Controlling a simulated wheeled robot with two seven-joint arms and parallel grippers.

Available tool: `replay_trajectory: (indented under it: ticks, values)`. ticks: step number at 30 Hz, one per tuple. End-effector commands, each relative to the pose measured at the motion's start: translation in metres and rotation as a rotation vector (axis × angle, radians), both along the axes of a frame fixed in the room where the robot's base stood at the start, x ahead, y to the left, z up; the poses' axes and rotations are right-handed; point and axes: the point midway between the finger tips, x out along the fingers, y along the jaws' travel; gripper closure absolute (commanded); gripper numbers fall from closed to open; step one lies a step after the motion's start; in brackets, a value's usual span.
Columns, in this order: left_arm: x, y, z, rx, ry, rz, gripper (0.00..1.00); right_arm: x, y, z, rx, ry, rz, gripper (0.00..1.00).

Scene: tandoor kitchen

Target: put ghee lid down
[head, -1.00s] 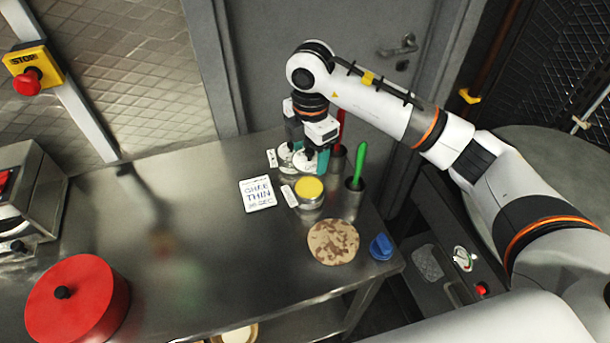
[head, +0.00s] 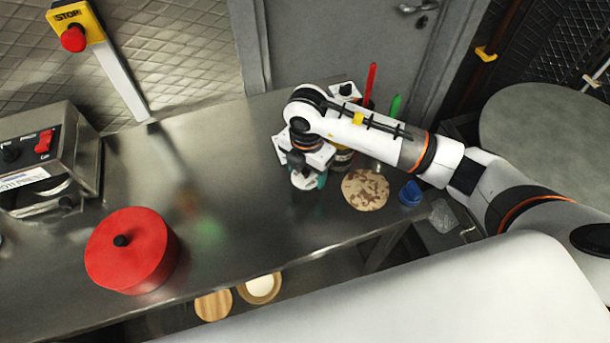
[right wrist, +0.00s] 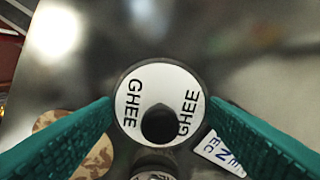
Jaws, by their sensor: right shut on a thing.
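My right gripper (head: 309,180) is low over the steel table, in front of the cups, with its fingers pointing down. It is shut on the ghee lid (head: 301,181), a white round disc. In the right wrist view the lid (right wrist: 138,92) reads "GHEE" twice and its black knob (right wrist: 160,123) is between the teal fingers. I cannot tell whether the lid touches the table. The ghee pot is mostly hidden behind my wrist. My left gripper is not in view.
A speckled flat disc (head: 365,190) and a blue object (head: 411,193) lie to the right. A red lidded pot (head: 130,250) stands at the left. The steel table (head: 225,165) is clear between. A printed card (right wrist: 222,152) lies close beside the lid.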

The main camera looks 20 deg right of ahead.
Motion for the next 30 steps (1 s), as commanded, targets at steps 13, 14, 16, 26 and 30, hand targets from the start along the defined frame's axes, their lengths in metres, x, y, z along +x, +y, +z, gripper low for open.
replay_trajectory:
  ticks: [13,14,16,26,30]
  values:
    - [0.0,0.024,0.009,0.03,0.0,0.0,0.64,0.0,0.0,-0.035,0.0,0.0,0.0,0.55]
    - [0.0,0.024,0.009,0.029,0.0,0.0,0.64,0.0,0.0,-0.035,0.0,0.0,0.0,0.55]
    - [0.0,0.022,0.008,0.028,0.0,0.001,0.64,0.0,0.0,-0.036,0.0,0.0,0.0,0.55]
    - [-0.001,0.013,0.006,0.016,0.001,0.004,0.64,0.0,0.0,-0.038,-0.001,0.001,0.0,0.11]
    - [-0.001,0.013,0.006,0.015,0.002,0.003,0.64,0.0,0.0,-0.038,-0.001,0.001,0.0,0.11]
